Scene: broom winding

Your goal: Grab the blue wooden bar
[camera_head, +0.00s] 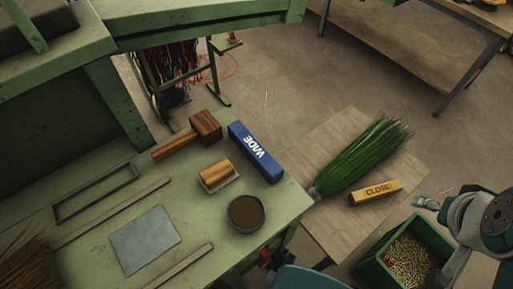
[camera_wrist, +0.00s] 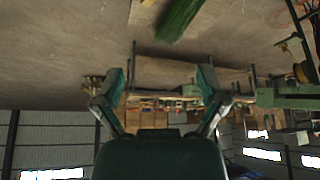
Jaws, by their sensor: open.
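The blue wooden bar (camera_head: 256,152), lettered "WIDE" in white, lies at the right edge of the green workbench (camera_head: 82,216) in the head view. It is not identifiable in the wrist view. My gripper shows in the wrist view (camera_wrist: 160,88) with its two fingers spread apart and nothing between them. In the head view my arm is at the lower right, well apart from the bar, and the fingertips are hard to make out there.
A wooden mallet (camera_head: 193,135), a wooden block (camera_head: 216,173) and a round brown-filled dish (camera_head: 247,212) lie close to the bar. A green bristle bundle (camera_head: 363,157) and a yellow "CLOSE" bar (camera_head: 375,192) rest on a board to the right. A green bin (camera_head: 376,264) stands near my arm.

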